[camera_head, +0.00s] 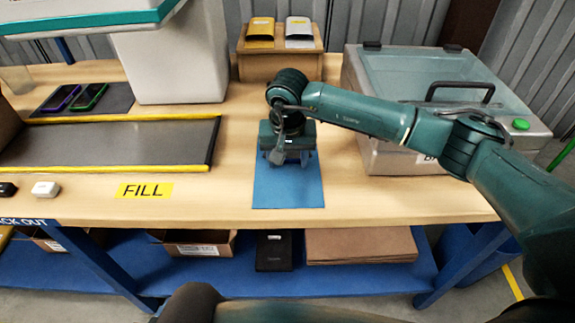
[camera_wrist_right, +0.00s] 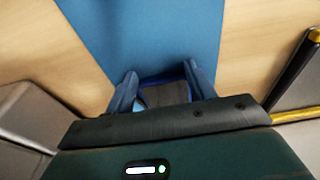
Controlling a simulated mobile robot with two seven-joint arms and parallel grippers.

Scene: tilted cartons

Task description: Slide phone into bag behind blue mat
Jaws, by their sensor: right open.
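The blue mat (camera_head: 288,188) lies on the wooden table. My right gripper (camera_head: 290,160) points down over the mat, with its fingers open. In the right wrist view, a dark flat thing with a blue edge (camera_wrist_right: 168,93), seemingly a phone, lies between the fingers on the mat; the gripper body hides part of it. I cannot tell whether the fingers touch it. Behind the mat, a yellow bag (camera_head: 261,29) and a silver bag (camera_head: 299,30) rest on a wooden stand (camera_head: 282,62). My left gripper is not in view.
Purple-edged (camera_head: 61,97) and green-edged (camera_head: 89,96) phones lie on a dark mat at the left. A dark belt with yellow edges (camera_head: 110,143) is left of the blue mat. A lidded, clear-topped box (camera_head: 400,160) stands to its right.

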